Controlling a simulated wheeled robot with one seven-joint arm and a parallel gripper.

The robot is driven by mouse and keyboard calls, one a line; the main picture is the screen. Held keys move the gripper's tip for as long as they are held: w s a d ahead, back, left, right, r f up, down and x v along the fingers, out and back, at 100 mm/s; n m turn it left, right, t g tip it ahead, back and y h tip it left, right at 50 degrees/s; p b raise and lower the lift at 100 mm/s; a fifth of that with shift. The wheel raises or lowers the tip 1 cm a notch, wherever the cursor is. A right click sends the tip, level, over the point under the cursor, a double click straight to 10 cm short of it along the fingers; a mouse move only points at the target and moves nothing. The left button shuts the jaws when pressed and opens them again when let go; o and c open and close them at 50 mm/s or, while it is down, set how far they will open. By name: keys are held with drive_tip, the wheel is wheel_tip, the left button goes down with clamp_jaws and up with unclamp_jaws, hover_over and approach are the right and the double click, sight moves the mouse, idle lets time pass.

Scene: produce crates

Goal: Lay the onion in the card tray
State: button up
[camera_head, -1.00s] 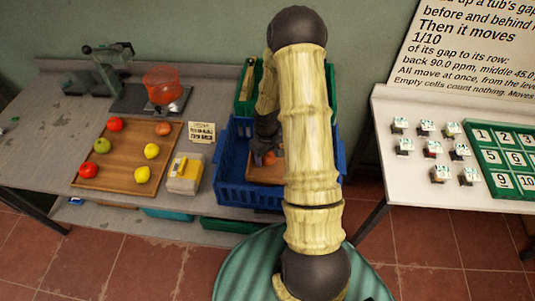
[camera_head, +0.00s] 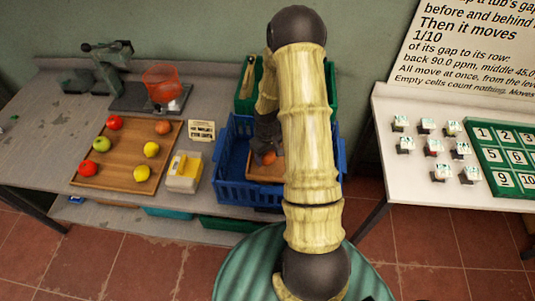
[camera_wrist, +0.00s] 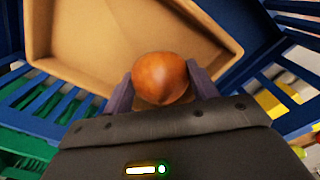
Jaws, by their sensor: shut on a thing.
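The onion (camera_wrist: 160,78) is round and orange-brown. In the wrist view it sits between the two fingers of my gripper (camera_wrist: 163,85), which is shut on it. The card tray (camera_wrist: 90,30) is tan with raised walls and lies in the blue crate. The onion is over the tray's near edge in that view; I cannot tell whether it touches the tray. In the head view my gripper (camera_head: 267,152) is down inside the crate, with the onion (camera_head: 269,158) just visible under it. Part of the tray (camera_head: 259,173) shows there, and my arm hides its right side.
The blue crate (camera_head: 240,194) has slatted walls close around the tray. A green crate (camera_head: 245,98) stands behind it. Left are a yellow-and-white device (camera_head: 185,172), a small sign (camera_head: 201,131) and a wooden board (camera_head: 120,168) with several fruits. A white table (camera_head: 400,105) stands right.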

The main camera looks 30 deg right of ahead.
drive_tip(key=shift+f+b, duration=0.3)
drive_tip(key=shift+f, duration=0.1)
idle(0.4)
drive_tip(key=o, duration=1.1)
drive_tip(key=shift+c, duration=1)
drive_tip(key=shift+r+p, duration=2.3)
drive_tip(key=shift+r, duration=0.6)
